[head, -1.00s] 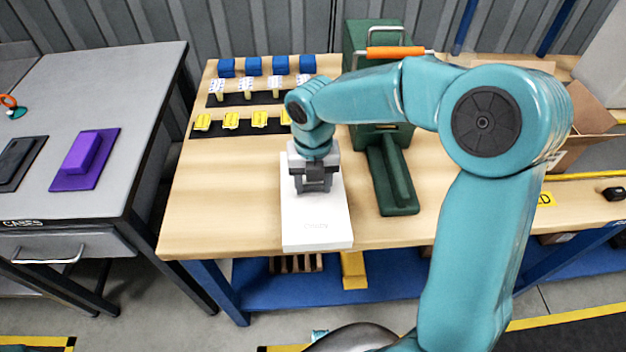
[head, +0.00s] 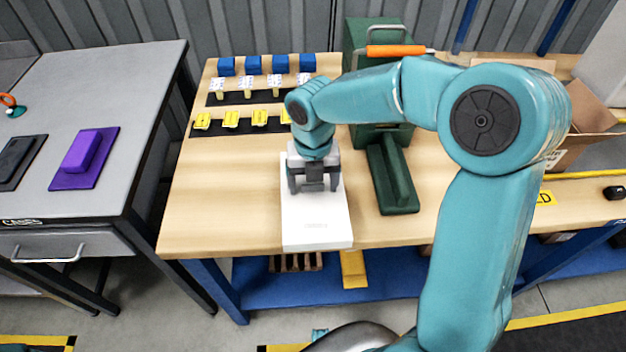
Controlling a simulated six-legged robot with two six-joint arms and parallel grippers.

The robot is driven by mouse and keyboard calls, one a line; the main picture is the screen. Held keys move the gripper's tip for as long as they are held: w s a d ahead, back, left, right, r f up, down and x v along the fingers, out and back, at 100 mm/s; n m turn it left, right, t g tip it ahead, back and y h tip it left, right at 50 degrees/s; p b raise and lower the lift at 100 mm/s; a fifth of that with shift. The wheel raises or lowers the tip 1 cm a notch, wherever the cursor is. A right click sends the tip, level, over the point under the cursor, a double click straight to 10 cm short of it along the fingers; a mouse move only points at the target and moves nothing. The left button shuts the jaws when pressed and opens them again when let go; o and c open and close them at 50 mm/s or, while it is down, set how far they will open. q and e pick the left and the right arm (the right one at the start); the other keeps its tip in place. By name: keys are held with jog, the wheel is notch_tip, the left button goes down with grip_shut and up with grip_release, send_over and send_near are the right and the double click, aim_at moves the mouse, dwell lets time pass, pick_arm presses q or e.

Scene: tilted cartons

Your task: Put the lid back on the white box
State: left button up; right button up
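The white box (head: 316,229) lies on the wooden workbench, long and low, with faint lettering near its front edge. Its top looks like one flat, closed white surface, so the lid appears to be on it. I cannot make out a seam between lid and box. My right gripper (head: 315,188) points down over the middle of the white top with its fingers spread apart. The fingertips are at or just above the surface; I cannot tell whether they touch. The gripper and wrist hide the box's far part. My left gripper is not in view.
A green press (head: 392,180) with an orange handle (head: 396,51) stands right of the box. Blue blocks (head: 253,66) and yellow pieces (head: 231,119) sit in rows behind. A grey table (head: 90,75) with a purple case (head: 85,158) is at left. Bench left of the box is clear.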

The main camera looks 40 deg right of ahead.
notch_tip(320, 180, up, 23)
jog(key=p, duration=0.9)
jog(key=shift+r+p, duration=0.15)
jog(key=shift+p, duration=0.25)
jog(key=shift+s, duration=0.1)
